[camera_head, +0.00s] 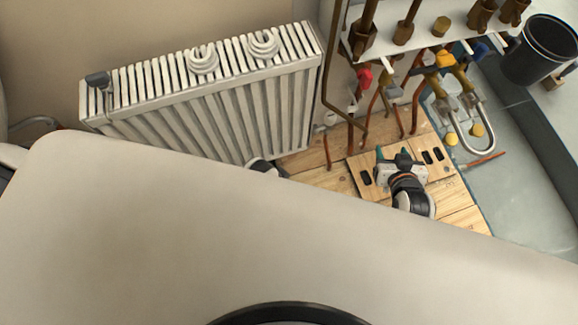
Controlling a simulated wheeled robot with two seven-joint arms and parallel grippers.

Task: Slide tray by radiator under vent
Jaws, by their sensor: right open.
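A flat light-wood piece with dark slots (449,171) lies on the floor right of the white radiator (215,105); it may be the tray, but I cannot tell for sure. My right gripper (398,158) is open and over this wood piece, between its slots. Whether it touches the wood is unclear. A small white and black part, likely of my left arm, shows at the radiator's lower edge; its gripper is hidden behind my pale body. I see no vent that I can name.
Copper pipes with red, grey and yellow valves (446,60) rise behind the wood. A white shelf (395,38) holds several brown fittings. A curved metal pipe (482,148) lies at the right. A black bucket (541,50) stands at the far right. Grey floor beside it is mostly clear.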

